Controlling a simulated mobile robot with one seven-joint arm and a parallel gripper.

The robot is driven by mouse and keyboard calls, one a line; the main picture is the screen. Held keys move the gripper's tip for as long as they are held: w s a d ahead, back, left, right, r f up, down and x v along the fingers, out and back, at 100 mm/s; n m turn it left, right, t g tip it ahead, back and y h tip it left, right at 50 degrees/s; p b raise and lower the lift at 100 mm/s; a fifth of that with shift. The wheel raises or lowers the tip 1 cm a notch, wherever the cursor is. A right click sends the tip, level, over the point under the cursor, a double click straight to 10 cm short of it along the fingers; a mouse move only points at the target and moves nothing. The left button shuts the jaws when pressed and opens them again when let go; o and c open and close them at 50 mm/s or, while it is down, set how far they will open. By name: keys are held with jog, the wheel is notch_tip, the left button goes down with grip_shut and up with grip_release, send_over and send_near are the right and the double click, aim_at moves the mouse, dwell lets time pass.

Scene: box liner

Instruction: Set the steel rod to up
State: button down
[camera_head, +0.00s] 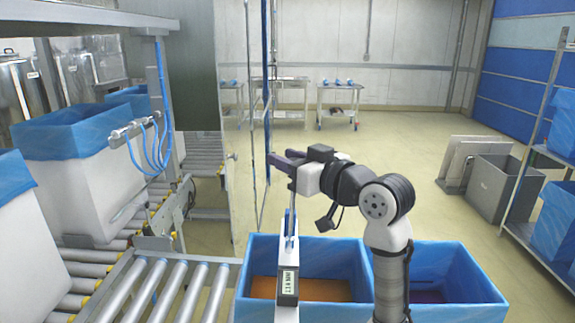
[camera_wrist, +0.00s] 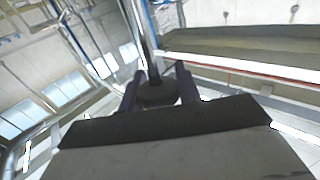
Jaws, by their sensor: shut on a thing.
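My gripper (camera_head: 284,160) has dark purple fingers and is at the top of a thin upright steel rod (camera_head: 292,205). The rod rises from a narrow pale post with a small label plate (camera_head: 288,284). In the wrist view my gripper (camera_wrist: 158,86) has one finger on each side of a dark round piece. A dark shaft, apparently the steel rod (camera_wrist: 149,52), runs away from that piece. The fingers are shut on the rod's end. Its exact contact with the fingers is hard to make out.
Two blue-lined bins (camera_head: 462,264) stand below my arm. A roller conveyor (camera_head: 165,290) lies at left, with blue-lined white boxes (camera_head: 85,170) beyond. A clear panel stands behind the rod. Shelving (camera_head: 515,215) is at right; open floor (camera_head: 400,135) lies behind.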

notch_tip(320, 180, up, 12)
jog(key=p, duration=0.5)
jog(key=shift+d, duration=0.3)
jog(key=c, duration=1)
grip_release()
jog(key=b+v, duration=0.4)
jog(key=v, duration=1)
